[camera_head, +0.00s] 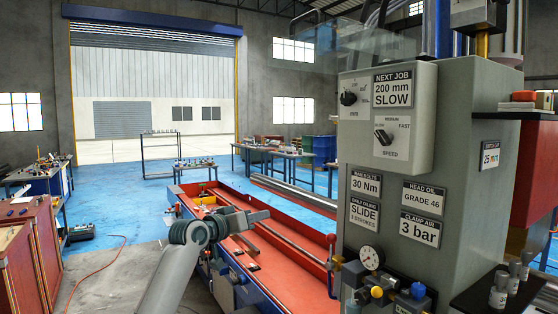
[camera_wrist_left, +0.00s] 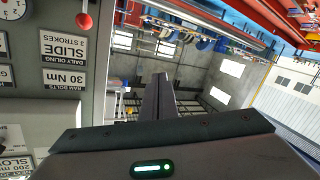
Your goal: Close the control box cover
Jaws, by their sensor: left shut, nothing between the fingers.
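The grey control box (camera_head: 410,140) is on the front of the machine column, with a round mm knob (camera_head: 348,98) and a speed switch (camera_head: 383,137) on its face. Its clear cover (camera_head: 350,48) stands open, sticking out from the top of the box to the left; the knob and switch are uncovered. My left gripper (camera_head: 262,215) is shut and empty, left of the column and lower than the box, apart from both. In the left wrist view its closed fingers (camera_wrist_left: 158,95) point away, and the column's labels show upside down at left. My right gripper is not in view.
A pressure gauge (camera_head: 371,258) and valves stick out low on the column. A red machine bed (camera_head: 270,245) runs behind my left arm. A shelf with small bottles (camera_head: 500,290) is at lower right. The space left of the box is free.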

